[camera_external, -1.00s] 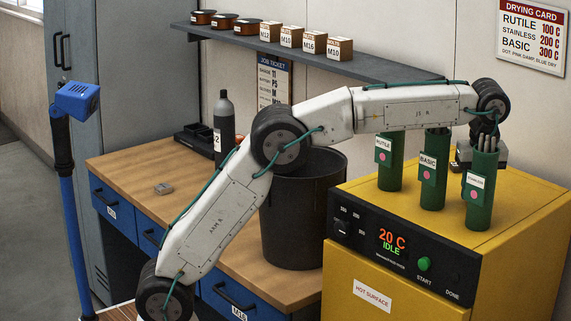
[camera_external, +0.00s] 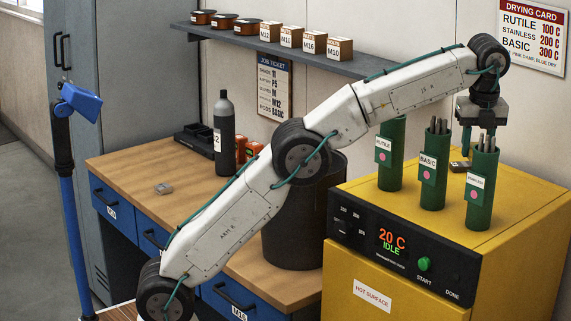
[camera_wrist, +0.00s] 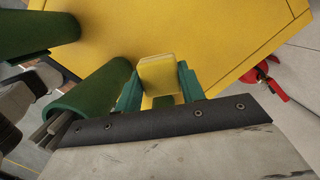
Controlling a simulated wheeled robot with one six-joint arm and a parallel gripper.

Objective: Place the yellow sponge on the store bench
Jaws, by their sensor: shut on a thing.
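The yellow sponge (camera_wrist: 159,74) is a small pale-yellow block between the teal fingers of my gripper (camera_wrist: 158,88) in the wrist view. The fingers are shut on it, and the yellow oven top lies below. In the external view my gripper (camera_external: 484,122) is above the back right of the oven, behind the canister marked stainless. The sponge cannot be made out there. A wooden-topped bench (camera_external: 135,172) with blue drawers stands at the left. No label shows whether it is the store bench.
Green rod canisters (camera_external: 390,155) stand on the yellow oven (camera_external: 345,270); one is close to my gripper. A black bin (camera_external: 290,225), a dark bottle (camera_external: 224,135) and orange boxes (camera_external: 241,148) stand on the bench.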

